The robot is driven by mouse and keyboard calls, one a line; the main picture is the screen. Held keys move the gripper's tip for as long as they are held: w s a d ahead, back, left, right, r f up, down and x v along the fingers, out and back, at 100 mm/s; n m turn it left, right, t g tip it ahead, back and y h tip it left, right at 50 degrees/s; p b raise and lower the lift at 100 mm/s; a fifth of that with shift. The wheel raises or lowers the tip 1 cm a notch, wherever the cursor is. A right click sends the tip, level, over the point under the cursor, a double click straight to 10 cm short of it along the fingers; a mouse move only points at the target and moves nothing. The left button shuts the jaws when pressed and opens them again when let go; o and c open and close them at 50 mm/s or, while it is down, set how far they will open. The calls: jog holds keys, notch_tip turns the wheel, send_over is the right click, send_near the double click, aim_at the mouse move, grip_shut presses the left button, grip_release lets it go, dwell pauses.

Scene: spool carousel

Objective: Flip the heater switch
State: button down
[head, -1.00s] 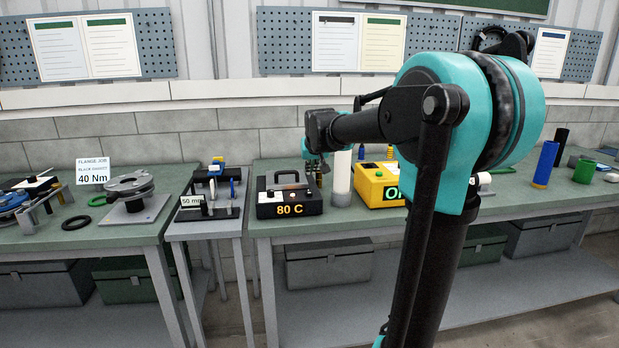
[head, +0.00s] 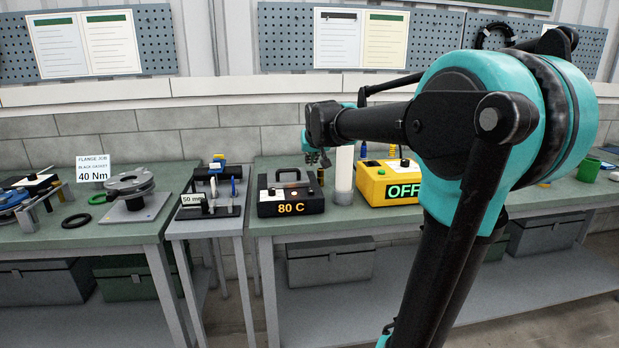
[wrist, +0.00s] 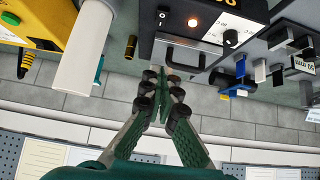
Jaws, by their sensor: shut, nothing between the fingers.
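A black box with an "80 C" display (head: 290,204), which looks like the heater, stands on the right bench in the head view. In the wrist view the black box (wrist: 180,38) shows a small rocker switch (wrist: 164,18), a glowing orange lamp, a dark knob and a carrying handle. The switch's position is too small to tell. My gripper (wrist: 162,78) is shut and empty, beyond the handle side of the box and apart from the switch. In the head view my gripper (head: 318,158) hangs just right of and behind the box.
A white cylinder (head: 344,172) stands close right of my gripper. A yellow box (head: 370,186) with a green "OFF" sign is beyond it. A small brass cylinder (wrist: 130,46) stands beside the black box. A rack stand (head: 208,212) is to the left.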

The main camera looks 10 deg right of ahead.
send_over(308, 190)
notch_tip(308, 190, down, 7)
notch_tip(308, 190, down, 3)
jog(key=shift+w+f, duration=0.1)
jog(key=shift+f, duration=0.5)
jog(key=shift+w+f+g, duration=0.15)
jog(key=shift+f+g, duration=0.15)
jog(key=shift+g, duration=0.2)
jog(key=shift+s, duration=0.25)
jog(key=shift+s, duration=0.75)
